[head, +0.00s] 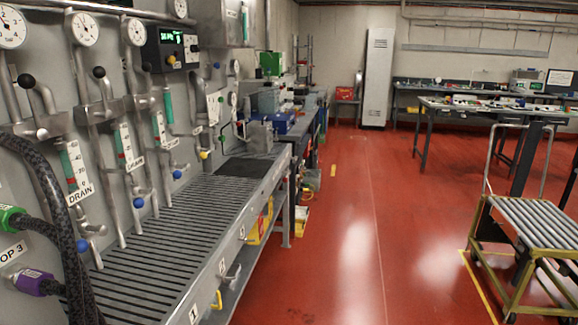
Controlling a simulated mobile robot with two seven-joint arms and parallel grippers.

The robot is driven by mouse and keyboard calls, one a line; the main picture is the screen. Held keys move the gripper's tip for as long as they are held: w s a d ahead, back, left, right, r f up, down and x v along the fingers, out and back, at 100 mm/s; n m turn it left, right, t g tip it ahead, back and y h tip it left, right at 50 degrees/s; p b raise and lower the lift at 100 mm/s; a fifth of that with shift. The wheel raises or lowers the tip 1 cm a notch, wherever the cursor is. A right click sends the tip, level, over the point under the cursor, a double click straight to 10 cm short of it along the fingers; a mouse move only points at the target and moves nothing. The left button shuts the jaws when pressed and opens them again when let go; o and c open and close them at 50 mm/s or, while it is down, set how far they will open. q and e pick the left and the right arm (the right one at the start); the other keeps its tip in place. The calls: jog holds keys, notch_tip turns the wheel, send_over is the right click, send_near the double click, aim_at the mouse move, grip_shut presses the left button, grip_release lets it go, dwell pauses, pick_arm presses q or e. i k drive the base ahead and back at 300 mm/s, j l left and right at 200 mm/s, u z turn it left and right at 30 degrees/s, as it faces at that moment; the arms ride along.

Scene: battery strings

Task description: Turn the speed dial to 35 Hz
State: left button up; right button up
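A black control box (172,47) with a lit green display (171,37) is mounted on the grey panel at the upper left. The digits are too small to read surely. A small yellowish knob (170,59) sits on the box's face below the display. More small controls are on its right part, blurred. I cannot tell which of these is the speed dial, nor its setting. Neither of my grippers is in view.
Gauges (85,29), valves and pipes cover the left panel, with black hoses (55,190) close at left. A slatted bench (165,240) runs below the panel. A roller cart (530,225) stands at right. The red floor (345,230) between is clear.

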aim_at(193, 49)
jog(key=i+l+z, duration=0.25)
jog(key=i, duration=0.45)
jog(key=i+z, duration=0.25)
jog(key=i, duration=0.5)
jog(key=i+l+u, duration=0.2)
jog(key=i+u, duration=0.3)
jog(key=i+l+u, duration=0.45)
jog(key=i, duration=0.15)
